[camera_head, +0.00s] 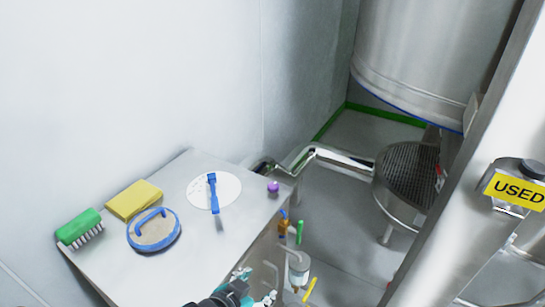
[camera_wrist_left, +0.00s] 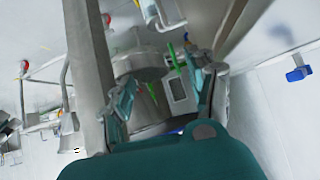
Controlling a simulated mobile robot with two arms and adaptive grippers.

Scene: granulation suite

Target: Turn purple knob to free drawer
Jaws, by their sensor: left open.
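The small purple knob (camera_head: 273,187) shows at the far right corner of the grey worktop (camera_head: 185,262) in the head view. I cannot make out a drawer; the front faces of the worktop are mostly out of sight. My left gripper (camera_head: 255,286) is at the bottom edge of the head view, nearer than the knob and well apart from it. Its teal fingers are spread with nothing between them. The left wrist view shows the same open gripper (camera_wrist_left: 163,98), facing steel equipment, and no knob. My right gripper is in neither view.
On the worktop lie a green brush (camera_head: 78,226), a yellow sponge (camera_head: 134,199), a blue-rimmed round pad (camera_head: 154,232) and a blue tool (camera_head: 212,190) on a white disc. Pipes and coloured valves (camera_head: 290,228) stand just right of the worktop. A steel vessel (camera_head: 430,50) is behind.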

